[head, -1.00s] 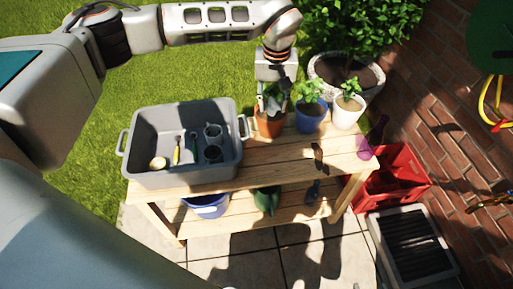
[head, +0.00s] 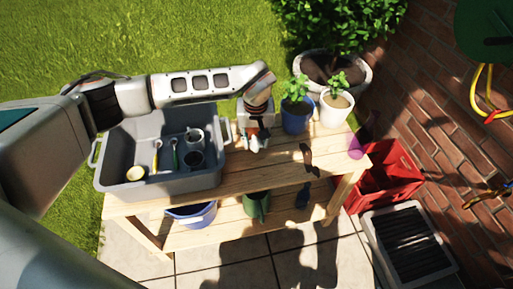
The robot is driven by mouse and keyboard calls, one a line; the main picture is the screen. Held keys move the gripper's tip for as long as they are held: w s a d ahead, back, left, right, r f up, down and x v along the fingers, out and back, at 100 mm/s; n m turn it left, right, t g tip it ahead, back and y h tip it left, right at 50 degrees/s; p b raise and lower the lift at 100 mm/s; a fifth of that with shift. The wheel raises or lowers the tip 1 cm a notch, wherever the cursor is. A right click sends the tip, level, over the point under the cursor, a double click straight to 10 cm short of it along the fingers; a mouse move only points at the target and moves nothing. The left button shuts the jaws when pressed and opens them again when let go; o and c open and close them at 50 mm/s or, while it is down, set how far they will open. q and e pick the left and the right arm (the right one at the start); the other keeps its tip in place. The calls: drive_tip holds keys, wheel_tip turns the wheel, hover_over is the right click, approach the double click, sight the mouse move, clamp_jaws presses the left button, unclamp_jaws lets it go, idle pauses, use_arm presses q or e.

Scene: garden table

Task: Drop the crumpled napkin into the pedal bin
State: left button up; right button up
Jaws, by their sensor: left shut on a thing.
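My left gripper (head: 256,145) is low over the back of the wooden table, just right of the grey tub. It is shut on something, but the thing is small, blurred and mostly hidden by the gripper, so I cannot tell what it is. A little terracotta colour shows beside the gripper. I cannot make out a crumpled napkin for certain anywhere. No pedal bin can be made out in the head view. My right gripper is not in view.
The grey tub (head: 113,172) holds cups and tools on the table (head: 262,172). A blue pot (head: 296,121) and a white pot (head: 334,112) with plants stand right of the gripper. A dark tool (head: 306,157) lies nearby. A red crate (head: 401,178) stands at right.

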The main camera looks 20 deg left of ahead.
sight(256, 149)
use_arm(q)
drive_tip(key=shift+f+b, duration=0.4)
drive_tip(key=shift+f, duration=1.75)
drive_tip(key=o, duration=0.7)
